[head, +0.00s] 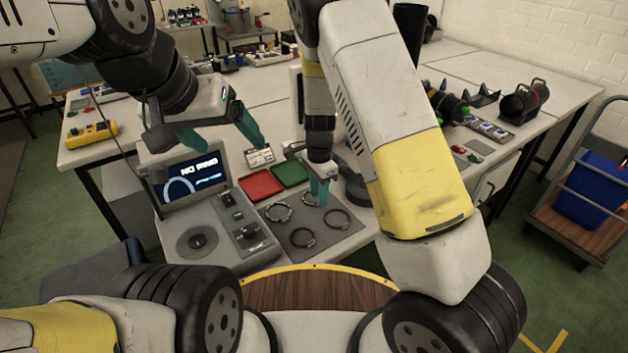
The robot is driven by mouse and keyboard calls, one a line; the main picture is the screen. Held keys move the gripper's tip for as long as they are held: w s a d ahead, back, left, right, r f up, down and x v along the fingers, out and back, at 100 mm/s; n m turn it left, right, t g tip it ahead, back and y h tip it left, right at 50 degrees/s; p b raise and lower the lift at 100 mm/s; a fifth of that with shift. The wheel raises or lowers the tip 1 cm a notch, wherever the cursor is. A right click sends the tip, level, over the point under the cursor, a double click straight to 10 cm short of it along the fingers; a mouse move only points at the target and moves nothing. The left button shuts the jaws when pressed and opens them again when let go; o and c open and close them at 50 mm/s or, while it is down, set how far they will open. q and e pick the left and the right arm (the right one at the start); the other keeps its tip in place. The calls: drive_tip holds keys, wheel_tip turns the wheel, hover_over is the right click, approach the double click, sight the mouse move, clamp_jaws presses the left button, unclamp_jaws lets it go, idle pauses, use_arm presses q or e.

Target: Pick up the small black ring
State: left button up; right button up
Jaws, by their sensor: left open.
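Several thin rings lie on a dark grey mat (322,238) at the front of the table. One ring (278,212) is at the mat's left, a dark ring (302,237) is at its front, and a brownish ring (337,218) is at its right. I cannot tell surely which is the small black ring. My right gripper (319,200) points down at the back of the mat, its teal fingers close together; its tips hide what is between them. My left gripper (232,149) is open and empty, above and behind the display, away from the rings.
A red tray (260,185) and a green tray (290,173) lie behind the mat. A display (190,183) and a control box (245,232) stand to its left. A yellow device (91,133) is at the far left. My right arm covers the table's middle right.

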drive_tip(key=shift+f, duration=0.9)
drive_tip(key=shift+c, duration=0.4)
clamp_jaws()
